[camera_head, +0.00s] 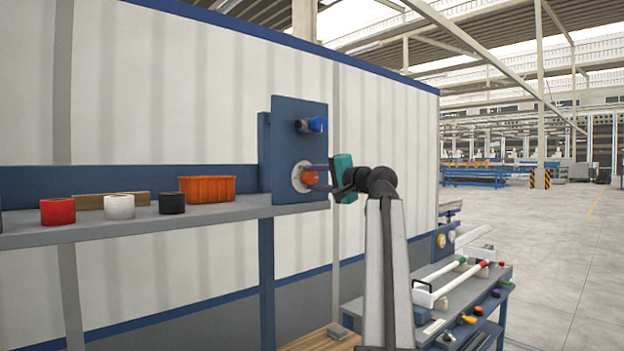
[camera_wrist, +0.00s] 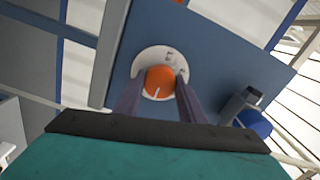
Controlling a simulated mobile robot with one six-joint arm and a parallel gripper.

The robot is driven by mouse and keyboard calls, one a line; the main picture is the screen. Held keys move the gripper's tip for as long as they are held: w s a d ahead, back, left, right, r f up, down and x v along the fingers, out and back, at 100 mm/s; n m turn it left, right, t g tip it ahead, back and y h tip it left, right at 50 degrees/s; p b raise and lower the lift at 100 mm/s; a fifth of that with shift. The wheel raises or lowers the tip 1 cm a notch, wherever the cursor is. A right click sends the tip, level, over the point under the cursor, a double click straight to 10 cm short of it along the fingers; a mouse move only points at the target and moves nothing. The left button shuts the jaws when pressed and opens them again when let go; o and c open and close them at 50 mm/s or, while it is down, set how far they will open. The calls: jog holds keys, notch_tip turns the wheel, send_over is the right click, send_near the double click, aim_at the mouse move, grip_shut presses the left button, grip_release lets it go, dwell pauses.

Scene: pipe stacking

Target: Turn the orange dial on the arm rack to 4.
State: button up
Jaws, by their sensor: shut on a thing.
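The orange dial (camera_head: 309,178) sits on a round white plate (camera_head: 298,177) low on the blue rack panel (camera_head: 290,130). My gripper (camera_head: 316,177) reaches it from the right and is shut on the dial. In the wrist view the orange dial (camera_wrist: 159,82) lies between my two dark fingers (camera_wrist: 158,98). A white pointer line on the dial points down and slightly left there. Small dark marks show on the white plate (camera_wrist: 152,57), but I cannot read which numbers they are.
A blue knob (camera_head: 311,125) sticks out above the dial; it also shows in the wrist view (camera_wrist: 254,123). A shelf (camera_head: 150,223) at left holds a red cup (camera_head: 58,212), a white cup (camera_head: 120,207), a black cup (camera_head: 171,203) and an orange bin (camera_head: 207,189). A lower workbench (camera_head: 462,290) stands at right.

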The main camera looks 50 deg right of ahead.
jog(key=shift+r, duration=0.1)
jog(key=o, duration=1)
jog(key=shift+o, duration=0.2)
jog(key=shift+s, duration=0.1)
jog(key=s+a+b, duration=0.1)
jog(key=s+b, duration=0.3)
jog(key=s, duration=0.9)
jog(key=shift+s, duration=0.3)
